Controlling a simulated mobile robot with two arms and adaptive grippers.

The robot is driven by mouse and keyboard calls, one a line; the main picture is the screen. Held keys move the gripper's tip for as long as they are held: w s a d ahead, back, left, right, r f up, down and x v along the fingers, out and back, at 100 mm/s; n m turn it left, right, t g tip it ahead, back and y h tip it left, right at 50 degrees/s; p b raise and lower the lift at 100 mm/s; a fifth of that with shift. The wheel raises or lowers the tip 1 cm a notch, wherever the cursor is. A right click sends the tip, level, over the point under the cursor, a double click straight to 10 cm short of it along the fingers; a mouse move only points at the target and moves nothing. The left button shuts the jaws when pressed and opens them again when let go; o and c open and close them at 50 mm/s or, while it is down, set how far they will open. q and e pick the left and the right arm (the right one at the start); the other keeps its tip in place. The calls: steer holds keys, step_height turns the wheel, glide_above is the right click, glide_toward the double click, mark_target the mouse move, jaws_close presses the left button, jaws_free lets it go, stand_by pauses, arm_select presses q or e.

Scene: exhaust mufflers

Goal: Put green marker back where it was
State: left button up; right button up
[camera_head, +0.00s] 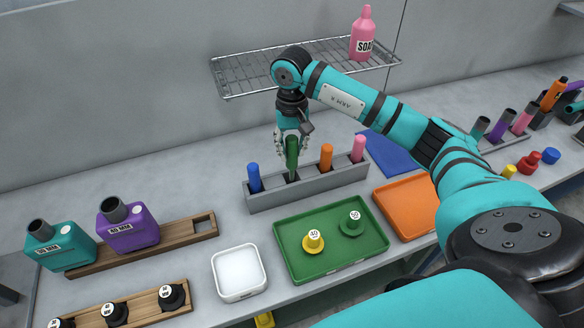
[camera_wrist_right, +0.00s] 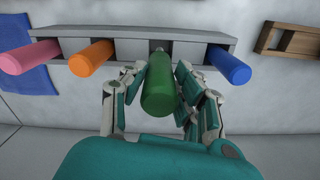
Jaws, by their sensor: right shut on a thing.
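The green marker (camera_head: 292,158) stands nearly upright over the middle of the grey rack (camera_head: 310,187); it also shows in the right wrist view (camera_wrist_right: 159,88). My right gripper (camera_head: 293,146) is shut on it from above; the fingers flank it in the wrist view (camera_wrist_right: 158,100). The marker's lower end meets the rack between the blue marker (camera_head: 254,177) and the orange marker (camera_head: 326,157). I cannot tell whether it is inside a slot. The pink marker (camera_head: 358,149) stands at the rack's right end.
A green tray (camera_head: 290,268) with yellow and green weight-like pieces lies in front of the rack, beside an orange tray (camera_head: 405,205) and a white dish (camera_head: 239,272). A wire shelf (camera_head: 240,75) with a pink soap bottle (camera_head: 362,35) is behind. Wooden racks with bottles stand left.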

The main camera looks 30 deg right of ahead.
mark_target(291, 165)
step_height(291, 165, down, 3)
steer(key=shift+a+r+p, duration=0.1)
steer(key=shift+r+p, duration=0.05)
steer(key=shift+p, duration=0.2)
step_height(291, 165, down, 3)
steer(key=shift+f+p, duration=0.1)
steer(key=shift+p, duration=0.5)
steer(key=shift+f, duration=0.1)
steer(key=shift+f+b, duration=0.1)
steer(key=shift+b, duration=0.2)
steer(key=o, duration=1.1)
steer(key=shift+c, duration=0.2)
